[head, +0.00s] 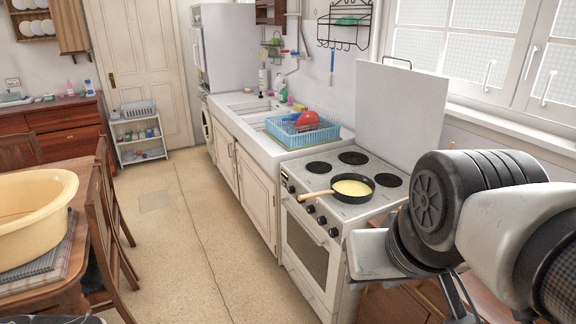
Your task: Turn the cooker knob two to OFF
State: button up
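The white cooker (318,262) stands at the middle right, with its oven door facing left. Several black knobs (309,207) run in a row along its front panel. They are too small to read their settings or tell which is knob two. A black pan (352,198) with yellow contents sits on the hob, its wooden handle pointing left over the front edge above the knobs. My arm fills the lower right, in front of the cooker's right side. My gripper is not clearly visible; its fingers cannot be made out, and nothing of mine is seen touching the knobs.
The sink counter (258,141), with a blue dish rack (290,133), adjoins the cooker. A table with a yellow basin (35,205) and wooden chairs (100,215) stand left. The floor (190,235) between is clear. A raised white lid (400,105) stands behind the hob.

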aim_at(311, 209)
jog(key=i+u, duration=0.25)
jog(key=i, duration=0.2)
jog(key=i+u, duration=0.3)
jog(key=i, duration=0.2)
jog(key=i+l+u, duration=0.25)
jog(key=i, duration=0.2)
jog(key=i+l+u, duration=0.25)
jog(key=i, duration=0.2)
jog(key=j, duration=0.1)
